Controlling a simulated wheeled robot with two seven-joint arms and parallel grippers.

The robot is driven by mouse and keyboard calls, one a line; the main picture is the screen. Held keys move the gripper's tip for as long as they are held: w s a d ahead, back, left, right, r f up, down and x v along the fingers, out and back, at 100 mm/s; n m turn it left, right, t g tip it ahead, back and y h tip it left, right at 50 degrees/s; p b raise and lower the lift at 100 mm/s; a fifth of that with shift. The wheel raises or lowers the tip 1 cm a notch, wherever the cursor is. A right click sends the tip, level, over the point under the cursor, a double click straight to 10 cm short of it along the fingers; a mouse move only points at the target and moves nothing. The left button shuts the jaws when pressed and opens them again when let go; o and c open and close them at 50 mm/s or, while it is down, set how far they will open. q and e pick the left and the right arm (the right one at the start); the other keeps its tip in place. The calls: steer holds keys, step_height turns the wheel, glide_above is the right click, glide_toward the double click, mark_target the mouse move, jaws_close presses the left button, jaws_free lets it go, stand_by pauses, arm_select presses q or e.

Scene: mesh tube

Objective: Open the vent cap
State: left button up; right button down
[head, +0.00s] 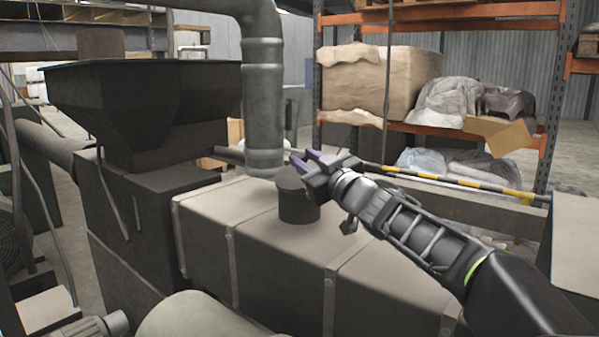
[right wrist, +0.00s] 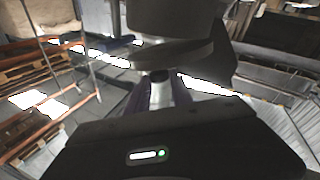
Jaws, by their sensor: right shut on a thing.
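The vent cap (head: 291,178) is a dark round lid at the top of a short dark vent pipe (head: 299,210) on the beige box housing. My right gripper (head: 305,161) reaches in from the right and is shut at the cap's upper right edge. In the right wrist view, its purple fingers (right wrist: 160,92) close just under the dark round cap (right wrist: 172,53). The exact grip spot is partly hidden by the fingers, and I cannot tell whether the cap is lifted. My left gripper is not in view.
A thick vertical grey pipe (head: 263,90) stands just behind the vent. A dark hopper (head: 145,100) is at the left. An orange-framed shelf (head: 470,122) with a wrapped load and a yellow-black striped bar (head: 450,182) lie behind my right arm.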

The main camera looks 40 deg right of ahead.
mark_target(295, 186)
steer(key=a+n+b, duration=0.1)
steer(key=n+b, duration=0.1)
steer(key=a+n+t+y+b, duration=0.1)
steer(key=n, duration=0.1)
steer(key=s+a+r+n+t+y+b, duration=0.1)
steer(key=n+b, duration=0.1)
steer(key=shift+a+n+b, duration=0.3)
steer(key=shift+s+a+f+n+y+b, duration=0.1)
steer(key=shift+s+a+n+y+b, duration=0.15)
steer(key=shift+a+n+y+b, duration=1.25)
steer(key=shift+s+a+f+n+y+b, duration=0.1)
steer(key=shift+s+a+n+y+b, duration=0.35)
steer(key=shift+n, duration=2)
steer(key=shift+s+a+f+n+y+b, duration=0.1)
steer(key=shift+a+n+y+b, duration=0.85)
steer(key=shift+n, duration=1)
steer(key=shift+d+p, duration=0.2)
steer(key=shift+p, duration=0.1)
steer(key=c, duration=1.1)
jaws_free()
steer(key=shift+r, duration=0.1)
